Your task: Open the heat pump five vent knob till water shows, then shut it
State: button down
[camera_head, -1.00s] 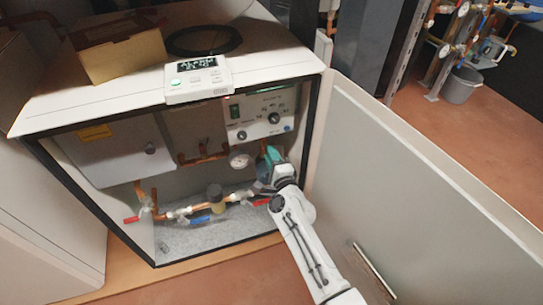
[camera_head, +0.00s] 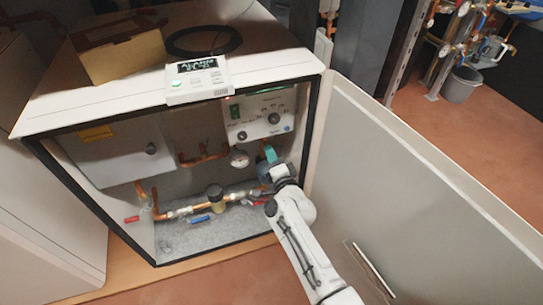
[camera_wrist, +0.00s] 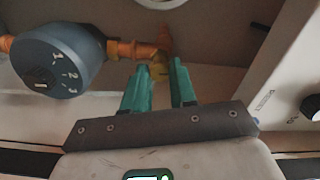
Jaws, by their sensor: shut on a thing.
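The heat pump (camera_head: 190,80) stands with its front open, showing pipes, valves and a gauge. My gripper (camera_head: 270,160) reaches into the right side of the opening, in front of the pipework, and hides part of it. In the wrist view my gripper's teal fingers (camera_wrist: 160,66) are closed around a small brass piece (camera_wrist: 158,71), seemingly the vent knob, on the copper and brass pipe. The fingers hide part of it, and its turn position cannot be told. A dark round pump head (camera_wrist: 58,60) marked 1, 2, 3 is just left of the fingers. No water can be made out.
The open door panel (camera_head: 400,180) stands close on the right of my arm. A control panel (camera_head: 262,115) and a round gauge (camera_head: 239,158) are above the pipes. Red and blue valve handles (camera_head: 200,220) lie low. An alarm display (camera_head: 197,80) and a cardboard box (camera_head: 122,55) sit on top.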

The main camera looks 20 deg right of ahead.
jog(key=shift+f, duration=0.1)
jog(key=c, duration=0.9)
grip_release()
jog(key=shift+s, duration=0.1)
jog(key=s+p, duration=0.4)
jog(key=s, duration=0.6)
jog(key=shift+s, duration=0.35)
